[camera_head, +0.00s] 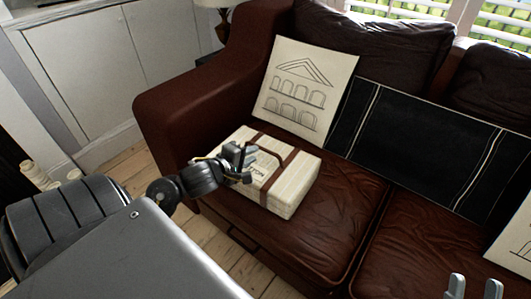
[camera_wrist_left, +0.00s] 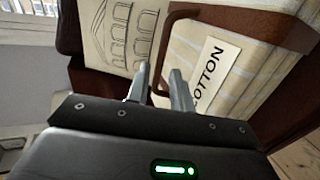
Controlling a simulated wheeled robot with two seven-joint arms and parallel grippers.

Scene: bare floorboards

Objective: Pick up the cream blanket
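The cream blanket (camera_head: 293,196) is a folded, striped block bound with brown straps and a brown carry handle. It lies on the left seat of the brown leather sofa. My left gripper (camera_head: 250,157) is over the blanket's left part, close to the handle. In the left wrist view its two fingers (camera_wrist_left: 160,88) are apart, and the handle's near end shows just beyond the gap. I cannot tell whether they touch it. My right gripper (camera_head: 475,287) shows two separated, empty fingertips at the bottom right.
A cream cushion with a building drawing (camera_head: 303,86) leans behind the blanket. A long black striped cushion (camera_head: 430,140) lies against the backrest. The sofa's armrest (camera_head: 190,100) rises on the left. White cabinets (camera_head: 110,60) stand behind. Seat space right of the blanket is clear.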

